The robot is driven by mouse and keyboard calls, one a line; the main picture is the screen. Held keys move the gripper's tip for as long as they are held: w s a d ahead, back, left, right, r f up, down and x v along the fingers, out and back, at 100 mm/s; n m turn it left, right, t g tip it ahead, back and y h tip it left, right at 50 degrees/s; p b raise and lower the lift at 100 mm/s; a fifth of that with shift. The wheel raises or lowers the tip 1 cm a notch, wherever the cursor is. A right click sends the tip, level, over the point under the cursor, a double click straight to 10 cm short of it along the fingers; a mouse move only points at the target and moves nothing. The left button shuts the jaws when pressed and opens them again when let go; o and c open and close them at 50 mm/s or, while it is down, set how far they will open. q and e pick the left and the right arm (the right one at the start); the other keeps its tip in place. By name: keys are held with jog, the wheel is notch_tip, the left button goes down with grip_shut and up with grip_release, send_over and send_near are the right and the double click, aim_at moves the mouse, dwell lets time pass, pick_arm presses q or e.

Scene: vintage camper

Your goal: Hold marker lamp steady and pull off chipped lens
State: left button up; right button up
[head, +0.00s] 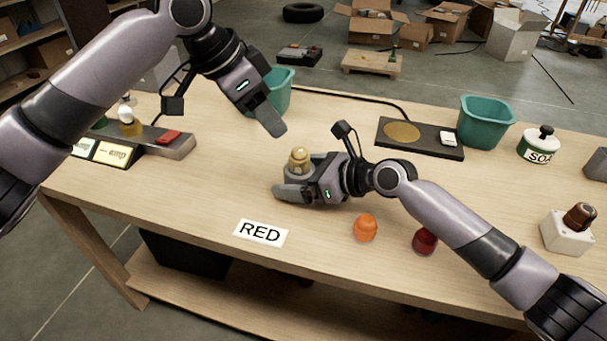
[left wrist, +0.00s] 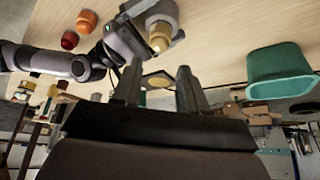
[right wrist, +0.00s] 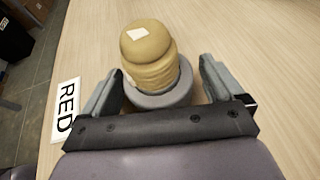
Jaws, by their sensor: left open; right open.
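The marker lamp has a round grey base (right wrist: 168,97) and a ribbed amber-tan lens (right wrist: 150,55) with a pale chip-like patch on top. It stands upright on the table, and its lens shows in the head view (head: 299,159). My right gripper (head: 300,182) is open, its fingers on either side of the base; in the right wrist view gaps show between fingers and base. My left gripper (head: 276,127) is open and empty above the table, up and left of the lamp. The left wrist view shows the lens (left wrist: 160,36) beyond its fingers.
A RED card (head: 261,233), an orange cap (head: 365,228) and a dark red cap (head: 425,241) lie near the front edge. A teal bin (head: 484,122), black tray (head: 421,149), soap tin (head: 540,146) and white box (head: 567,234) stand right. Another teal bin (head: 282,90) is behind my left gripper.

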aim_at(292, 152)
jog(key=c, duration=1.2)
pick_arm(q)
jog(key=o, duration=0.4)
jog(key=shift+c, duration=0.2)
jog(key=shift+w+d+f+m+g, duration=0.25)
jog(key=shift+w+d+f+m, duration=0.25)
jog(key=shift+f, duration=1.1)
jog(key=shift+w+d+f+m+g, duration=0.25)
jog(key=shift+d+f+m, duration=0.4)
jog(key=shift+f, duration=1)
jog(key=shift+w+d+f+m+g, duration=0.2)
jog(key=shift+w+d+f+m, duration=0.35)
jog(key=shift+f, duration=1.05)
jog(key=shift+s+d, duration=0.1)
jog(key=shift+d, duration=0.05)
grip_shut()
